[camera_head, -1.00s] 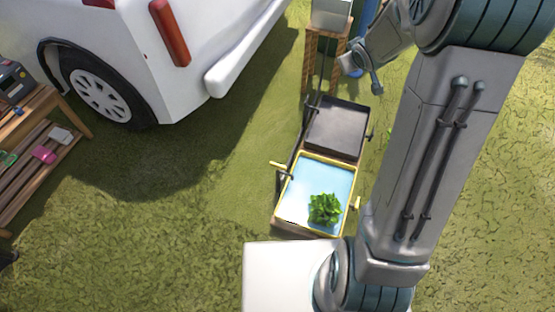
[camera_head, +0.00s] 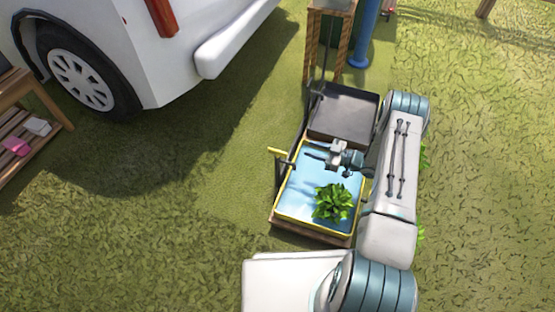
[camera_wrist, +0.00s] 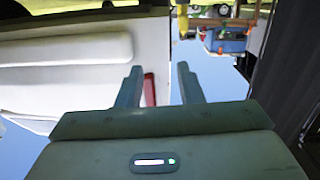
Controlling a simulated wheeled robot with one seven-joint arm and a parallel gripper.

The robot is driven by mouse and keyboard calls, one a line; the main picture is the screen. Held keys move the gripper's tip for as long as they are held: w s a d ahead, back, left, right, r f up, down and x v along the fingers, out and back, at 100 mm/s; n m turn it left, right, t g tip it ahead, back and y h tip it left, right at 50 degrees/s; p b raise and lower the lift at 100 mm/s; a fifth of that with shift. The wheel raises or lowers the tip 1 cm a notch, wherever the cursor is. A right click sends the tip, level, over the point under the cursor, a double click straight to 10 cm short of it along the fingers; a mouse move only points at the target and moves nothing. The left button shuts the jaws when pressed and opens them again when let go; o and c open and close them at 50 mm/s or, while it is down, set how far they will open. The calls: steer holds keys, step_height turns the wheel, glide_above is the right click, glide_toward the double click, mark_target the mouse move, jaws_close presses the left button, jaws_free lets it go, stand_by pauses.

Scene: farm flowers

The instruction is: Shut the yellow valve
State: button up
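The yellow valve (camera_head: 278,151) is a small yellow handle at the upper left corner of the yellow-rimmed tray (camera_head: 283,197). The tray holds blue water and a green leafy plant (camera_head: 333,203). My gripper (camera_head: 312,151) is over the upper part of this tray, its fingers pointing left toward the valve, apart from it. In the wrist view my gripper (camera_wrist: 160,78) has its two fingers spread with nothing between them. A yellow piece, probably the valve (camera_wrist: 183,18), shows beyond them at the top, slightly right of centre. The tray's right side is partly hidden by my arm.
A dark empty tray (camera_head: 343,115) adjoins the yellow-rimmed one at the back. A wooden stand (camera_head: 331,47) and a blue post (camera_head: 364,36) stand behind. A white vehicle (camera_head: 180,60) and a wooden shelf (camera_head: 28,130) are at left. Grass between is clear.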

mark_target(278, 151)
step_height(278, 151, down, 3)
steer(key=s+y+b, duration=0.1)
steer(key=s+y, duration=0.1)
steer(key=s, duration=0.1)
steer(key=shift+g, duration=0.3)
steer(key=b+x, duration=0.1)
steer(key=x, duration=0.3)
steer(key=b+x, duration=0.1)
steer(key=x, duration=0.4)
steer(key=b+x, duration=0.2)
steer(key=x, duration=0.3)
steer(key=shift+w+a+f, duration=0.1)
steer(key=shift+f, duration=0.2)
jaws_close()
